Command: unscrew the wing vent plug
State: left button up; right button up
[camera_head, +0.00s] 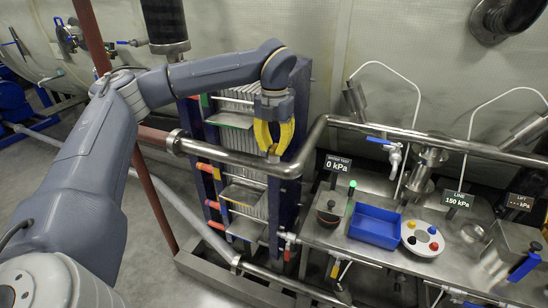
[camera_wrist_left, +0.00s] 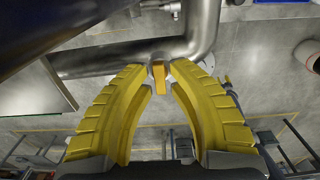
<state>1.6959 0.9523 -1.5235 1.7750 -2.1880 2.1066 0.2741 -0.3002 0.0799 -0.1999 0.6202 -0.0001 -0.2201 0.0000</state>
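The wing vent plug (camera_wrist_left: 159,82) shows as a small orange wing in the left wrist view, at the steel pipe. In the head view it is a small orange-brown spot (camera_head: 274,150) at the pipe, mostly hidden by the fingers. My left gripper (camera_head: 274,152) comes down from above with its yellow curved fingers. The plug's threads are hidden. My right gripper is in neither view.
The steel pipe (camera_head: 240,158) crosses in front of a dark rack (camera_head: 298,120) with several plates. On the right bench stand a blue tray (camera_head: 375,227), a white round holder with coloured knobs (camera_head: 422,239) and displays; the water test display (camera_head: 338,164) reads 0 kPa.

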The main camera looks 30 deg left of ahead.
aim_at(274, 146)
pick_arm(q)
jog(key=shift+o, duration=0.3)
jog(key=shift+r, duration=2.6)
